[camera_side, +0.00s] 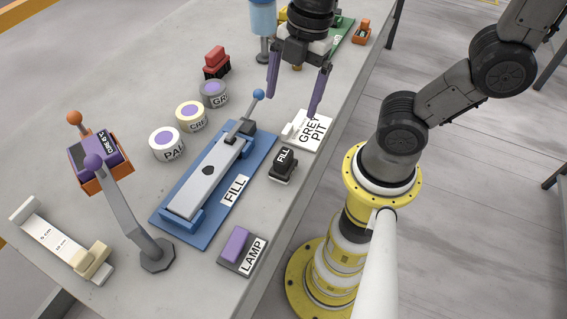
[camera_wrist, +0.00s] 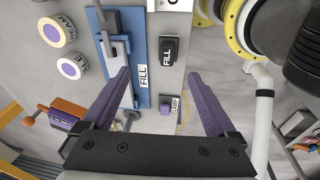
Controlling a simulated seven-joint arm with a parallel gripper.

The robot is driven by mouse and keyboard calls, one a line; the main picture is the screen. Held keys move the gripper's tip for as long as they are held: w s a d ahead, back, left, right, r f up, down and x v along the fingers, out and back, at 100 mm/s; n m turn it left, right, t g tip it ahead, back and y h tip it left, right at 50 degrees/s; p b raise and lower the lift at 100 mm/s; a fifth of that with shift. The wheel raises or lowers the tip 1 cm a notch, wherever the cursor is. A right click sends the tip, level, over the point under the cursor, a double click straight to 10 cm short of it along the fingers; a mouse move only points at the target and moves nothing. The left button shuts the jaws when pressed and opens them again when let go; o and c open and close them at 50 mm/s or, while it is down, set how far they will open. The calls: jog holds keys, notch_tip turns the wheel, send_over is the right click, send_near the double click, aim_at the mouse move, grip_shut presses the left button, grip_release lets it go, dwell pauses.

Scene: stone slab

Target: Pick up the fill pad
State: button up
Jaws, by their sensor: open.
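A small black block with a white FILL label, the fill pad (camera_side: 283,164), sits on the slab to the right of the blue FILL plate (camera_side: 181,229). In the wrist view the fill pad (camera_wrist: 168,48) shows ahead of the fingertips, nearer the right one. My gripper (camera_side: 292,104) has two purple fingers spread wide, with nothing between them. It hangs above the slab, up and to the right of the fill pad in the side view, apart from it. The gripper (camera_wrist: 158,73) also shows open in the wrist view.
A lever device stands on the blue plate. Several round pots, one labelled PA (camera_side: 166,144), stand left. The slab's edge runs close on the right.

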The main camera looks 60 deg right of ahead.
aim_at(284, 154)
jog(key=shift+n+g, duration=0.4)
jog(key=shift+g, duration=0.3)
jog(key=f, duration=0.3)
jog(key=a+f, duration=0.1)
jog(key=f, duration=0.3)
jog(key=a+f, duration=0.1)
jog(key=f, duration=0.2)
jog(key=shift+a+f, duration=0.15)
jog(key=shift+a, duration=0.05)
jog(key=shift+w+a+f, duration=0.1)
jog(key=shift+a+f, duration=0.1)
jog(key=shift+f, duration=1.3)
jog(key=shift+a+f, duration=0.2)
jog(key=shift+f, duration=1.3)
grip_shut()
jog(key=shift+r, duration=5.05)
jog(key=c, duration=0.7)
grip_release()
jog(key=c, duration=0.6)
